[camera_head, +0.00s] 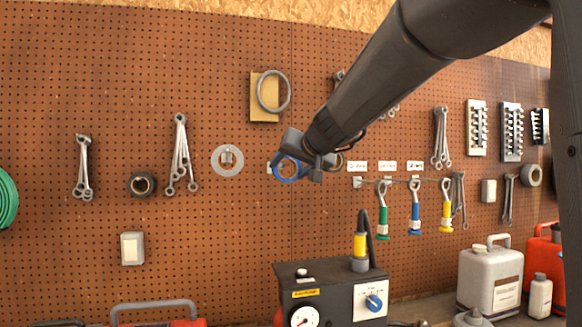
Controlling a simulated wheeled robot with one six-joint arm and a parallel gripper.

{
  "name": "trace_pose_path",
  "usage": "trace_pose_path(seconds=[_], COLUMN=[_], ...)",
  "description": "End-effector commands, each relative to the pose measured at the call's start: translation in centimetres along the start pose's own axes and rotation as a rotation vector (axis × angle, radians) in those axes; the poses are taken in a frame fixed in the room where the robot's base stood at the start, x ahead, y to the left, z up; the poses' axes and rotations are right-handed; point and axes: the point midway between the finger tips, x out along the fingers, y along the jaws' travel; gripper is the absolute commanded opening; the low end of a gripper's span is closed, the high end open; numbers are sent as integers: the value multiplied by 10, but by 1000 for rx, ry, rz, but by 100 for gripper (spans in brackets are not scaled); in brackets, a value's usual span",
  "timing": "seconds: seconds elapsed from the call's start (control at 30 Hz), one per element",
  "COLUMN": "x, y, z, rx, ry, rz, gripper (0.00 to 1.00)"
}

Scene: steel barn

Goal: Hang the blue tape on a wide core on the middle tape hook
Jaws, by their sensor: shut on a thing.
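The blue tape on a wide core (285,180) is a blue ring in front of the pegboard, near the middle of the view. My gripper (303,160) comes in from the upper right and is shut on the tape at its upper right side. Part of the ring is covered by the gripper. A grey-white tape roll (216,163) hangs on a hook to the left. A brownish ring (338,162) shows partly behind my gripper on the right. The middle hook is not clearly visible; I cannot tell whether the tape touches it.
A grey ring hangs over a tan board (258,111) above. Wrenches (180,155) and a dark tape roll (143,184) hang left. Colored-handled tools (415,210) hang right under white labels. A dark machine (325,295) with a yellow-banded post (360,245) stands below; jugs (490,280) stand right.

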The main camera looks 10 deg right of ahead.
Motion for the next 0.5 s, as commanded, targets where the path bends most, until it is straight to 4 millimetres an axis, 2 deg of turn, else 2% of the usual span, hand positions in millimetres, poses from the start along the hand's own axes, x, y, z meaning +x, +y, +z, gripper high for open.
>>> trace_pose_path(seconds=[0.5], x=[27], y=[1], z=[-8], rx=[1], ry=[-2], rz=[0], gripper=[35])
